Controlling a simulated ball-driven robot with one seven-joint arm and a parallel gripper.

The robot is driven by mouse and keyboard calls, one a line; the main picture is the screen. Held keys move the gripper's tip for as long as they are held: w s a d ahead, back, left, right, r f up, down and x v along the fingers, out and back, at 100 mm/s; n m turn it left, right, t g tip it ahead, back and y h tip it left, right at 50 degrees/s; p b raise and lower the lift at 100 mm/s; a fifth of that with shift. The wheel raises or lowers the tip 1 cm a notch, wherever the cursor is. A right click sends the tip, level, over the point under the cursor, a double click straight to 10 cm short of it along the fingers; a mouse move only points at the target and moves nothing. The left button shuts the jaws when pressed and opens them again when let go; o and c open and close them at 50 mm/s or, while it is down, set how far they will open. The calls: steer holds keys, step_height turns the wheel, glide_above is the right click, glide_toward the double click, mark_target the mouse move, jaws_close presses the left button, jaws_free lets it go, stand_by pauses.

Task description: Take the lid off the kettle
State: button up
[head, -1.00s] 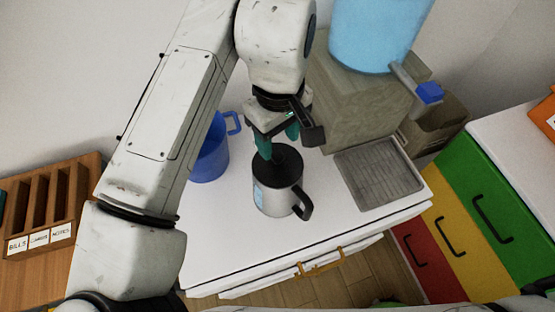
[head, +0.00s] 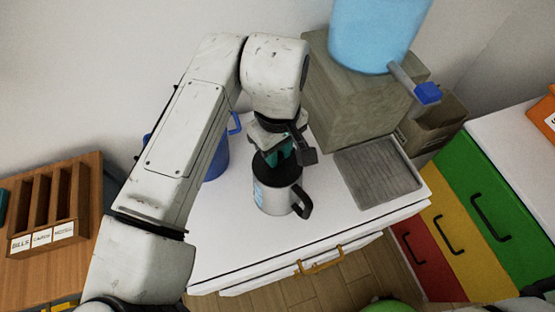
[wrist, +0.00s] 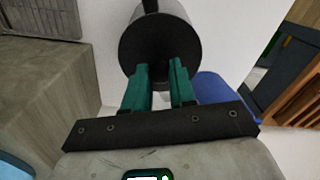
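The kettle (head: 270,200) is a silver cylinder with a light-blue gauge strip and a black handle (head: 304,205). It stands upright on the white cabinet top and also shows in the wrist view (wrist: 182,10). Its round black lid (wrist: 130,45) sits on top, with no gap visible under it. My gripper (head: 278,158) is directly above the lid, pointing down. Its green fingers (wrist: 160,68) are close together at the lid's centre, shut on its dark knob, which they mostly hide.
A blue mug (head: 216,160) stands behind and left of the kettle, partly behind my arm. A grey box (head: 350,100) with a blue water tank (head: 372,30) and a drip tray (head: 378,172) are to the right. The white cabinet top (head: 225,245) is clear in front.

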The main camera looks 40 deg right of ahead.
jaws_close()
steer(key=shift+r, duration=0.1)
